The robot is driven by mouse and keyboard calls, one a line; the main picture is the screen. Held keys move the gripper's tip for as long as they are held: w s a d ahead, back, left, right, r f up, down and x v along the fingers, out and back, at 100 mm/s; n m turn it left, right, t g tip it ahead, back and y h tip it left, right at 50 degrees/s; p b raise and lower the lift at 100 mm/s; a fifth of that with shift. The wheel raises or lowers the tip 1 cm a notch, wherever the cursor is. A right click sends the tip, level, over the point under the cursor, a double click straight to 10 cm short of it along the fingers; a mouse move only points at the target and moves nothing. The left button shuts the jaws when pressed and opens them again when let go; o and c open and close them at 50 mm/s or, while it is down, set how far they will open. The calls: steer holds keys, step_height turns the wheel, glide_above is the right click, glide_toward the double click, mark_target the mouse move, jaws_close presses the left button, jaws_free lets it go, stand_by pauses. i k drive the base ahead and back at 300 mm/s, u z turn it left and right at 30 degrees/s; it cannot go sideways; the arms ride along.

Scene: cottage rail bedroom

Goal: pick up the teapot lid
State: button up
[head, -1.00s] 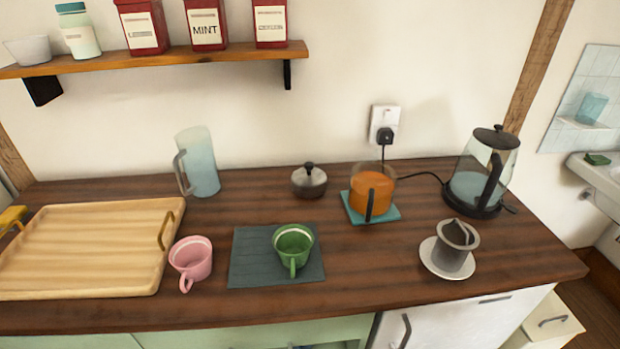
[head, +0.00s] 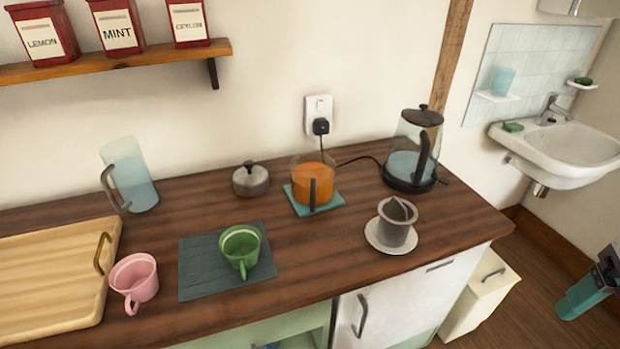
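The teapot lid (head: 251,181) looks like a low, round grey piece with a dark knob on top. It sits upright on the dark wooden counter near the wall, in the middle of the head view. To its right, and apart from it, a glass teapot (head: 313,184) with orange tea and a dark handle stands on a teal mat (head: 329,206). Nothing covers the lid.
A glass jug (head: 134,178) stands left of the lid. In front are a pink cup (head: 136,278), a green cup (head: 239,247) on a slate mat (head: 200,278), and a grey strainer (head: 396,226) on a saucer. A kettle (head: 413,155) stands right.

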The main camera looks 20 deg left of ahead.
mark_target(251, 180)
steer(key=k, duration=0.6)
steer(key=u, duration=0.5)
steer(key=i, duration=0.55)
steer(key=u, duration=0.6)
steer(key=i, duration=0.6)
steer(key=u, duration=0.05)
